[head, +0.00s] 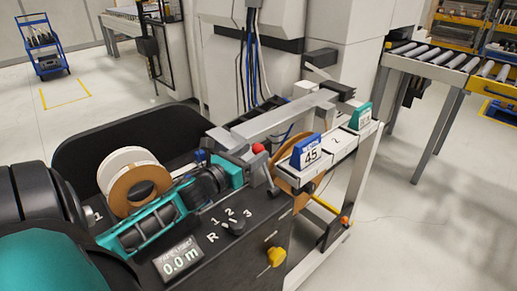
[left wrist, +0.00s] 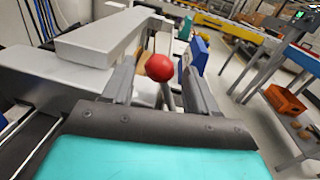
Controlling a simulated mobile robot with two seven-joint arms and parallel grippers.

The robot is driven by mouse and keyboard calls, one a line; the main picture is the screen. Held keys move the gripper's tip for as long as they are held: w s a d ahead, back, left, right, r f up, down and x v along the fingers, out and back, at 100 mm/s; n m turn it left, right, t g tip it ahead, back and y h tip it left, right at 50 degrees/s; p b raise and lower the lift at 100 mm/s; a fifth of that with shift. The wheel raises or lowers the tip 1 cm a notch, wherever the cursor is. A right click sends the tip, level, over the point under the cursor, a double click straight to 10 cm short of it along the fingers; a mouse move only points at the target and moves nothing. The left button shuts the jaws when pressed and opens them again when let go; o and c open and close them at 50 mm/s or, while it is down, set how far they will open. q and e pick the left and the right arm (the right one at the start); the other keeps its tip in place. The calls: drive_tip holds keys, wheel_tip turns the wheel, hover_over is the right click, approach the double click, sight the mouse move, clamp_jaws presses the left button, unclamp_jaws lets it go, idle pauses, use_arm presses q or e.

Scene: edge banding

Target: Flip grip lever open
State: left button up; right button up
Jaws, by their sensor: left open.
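The grip lever shows as a red ball knob (head: 258,148) on a thin metal stem, beside the grey metal arm of the edge banding machine. In the left wrist view the red knob (left wrist: 159,67) stands between the two dark fingers of my left gripper (left wrist: 158,75). The fingers are spread, with a visible gap to the knob on both sides. In the head view my left gripper (head: 256,163) reaches in from the left at the knob. The lower part of the lever is partly hidden. My right gripper is not in view.
The grey metal arm (head: 275,122) runs close behind the knob. A blue tag marked 45 (head: 309,150) and a teal tag (head: 361,117) stand to the right. A dark panel with a knob dial (head: 236,227) and a yellow knob (head: 276,257) is in front.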

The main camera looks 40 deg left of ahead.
use_arm(q)
drive_tip(key=shift+w, duration=1.65)
drive_tip(key=shift+c, duration=0.2)
clamp_jaws()
